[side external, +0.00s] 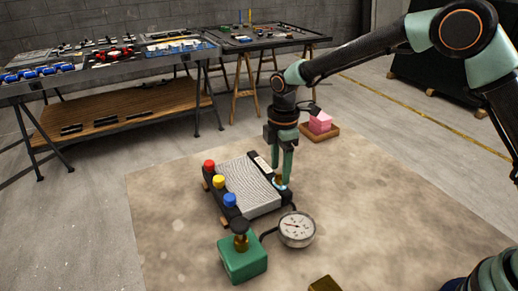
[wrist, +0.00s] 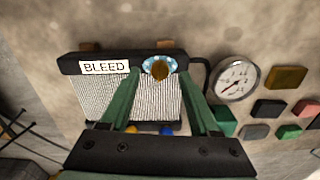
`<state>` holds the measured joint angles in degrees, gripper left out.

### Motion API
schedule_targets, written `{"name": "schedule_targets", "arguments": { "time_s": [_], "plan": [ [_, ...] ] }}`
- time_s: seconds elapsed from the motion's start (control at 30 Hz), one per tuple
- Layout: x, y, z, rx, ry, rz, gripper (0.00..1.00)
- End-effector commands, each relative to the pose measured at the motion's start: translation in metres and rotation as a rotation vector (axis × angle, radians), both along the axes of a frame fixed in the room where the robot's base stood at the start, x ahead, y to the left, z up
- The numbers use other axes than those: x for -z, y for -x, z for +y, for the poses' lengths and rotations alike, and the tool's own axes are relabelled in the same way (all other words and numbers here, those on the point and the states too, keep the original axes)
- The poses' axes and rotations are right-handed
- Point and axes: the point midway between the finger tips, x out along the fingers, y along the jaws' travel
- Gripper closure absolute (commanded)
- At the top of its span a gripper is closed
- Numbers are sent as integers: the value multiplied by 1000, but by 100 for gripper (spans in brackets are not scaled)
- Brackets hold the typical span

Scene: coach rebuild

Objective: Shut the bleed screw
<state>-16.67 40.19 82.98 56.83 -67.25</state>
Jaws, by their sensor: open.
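The bleed screw (wrist: 160,69) is a brass-coloured knob set in a pale blue ring on the black end bar of a ribbed radiator (wrist: 90,98). It sits beside a white BLEED label (wrist: 105,67). In the side view the radiator (side external: 252,190) lies on the floor mat, and my gripper largely hides the screw. My gripper (side external: 281,182) points down over the label end. In the wrist view my gripper (wrist: 159,76) is open, with one green finger on each side of the screw. I cannot tell whether either finger touches it.
Red (side external: 209,165), yellow (side external: 219,181) and blue (side external: 230,200) caps line the opposite bar. A round gauge (side external: 297,230) and a green box with a knob (side external: 243,262) stand in front. A pink block (side external: 320,122) sits behind. Workbenches (side external: 120,108) stand farther back.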

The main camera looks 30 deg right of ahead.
Motion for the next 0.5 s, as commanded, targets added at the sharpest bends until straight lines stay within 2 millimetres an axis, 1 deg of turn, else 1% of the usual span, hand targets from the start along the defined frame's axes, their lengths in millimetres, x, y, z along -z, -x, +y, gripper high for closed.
{"name": "schedule_targets", "arguments": {
  "time_s": [0.03, 0.17, 0.47, 0.5],
  "plan": [
    [6, 1, 0, 0, 1, 2, 38],
    [14, 0, 0, 0, 1, 1, 38],
    [16, 0, 0, 1, 0, 0, 38],
    [16, 0, 0, 1, 0, 0, 45]
  ]
}}
